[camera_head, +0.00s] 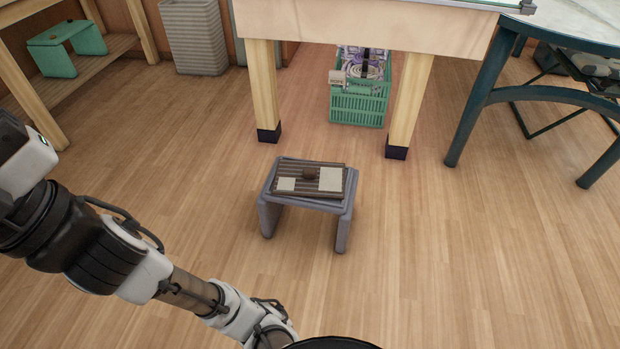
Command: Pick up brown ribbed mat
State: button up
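The brown ribbed mat (305,187) lies flat on top of a small grey step stool (343,211) in the middle of the floor. Two pale patches show on the mat, a small one on its left and a larger one on its right. My gripper itself is out of the frame below.
A wooden table (375,29) stands behind the stool, with a green crate (357,108) of rope under it. A ribbed bin (194,38) and a green stool (76,40) on a shelf are at the back left. Floor around the stool is clear.

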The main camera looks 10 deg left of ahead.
aim_at(300, 177)
jog(key=i+j+z, duration=0.4)
jog(key=j, duration=0.25)
jog(key=i+j+z, duration=0.15)
jog(key=j, duration=0.2)
jog(key=i+j+z, duration=0.2)
jog(key=j, duration=0.2)
jog(key=j+z, duration=0.2)
jog(key=j, duration=0.2)
jog(key=i+j+z, duration=0.2)
jog(key=j, duration=0.25)
jog(key=k+l, duration=0.05)
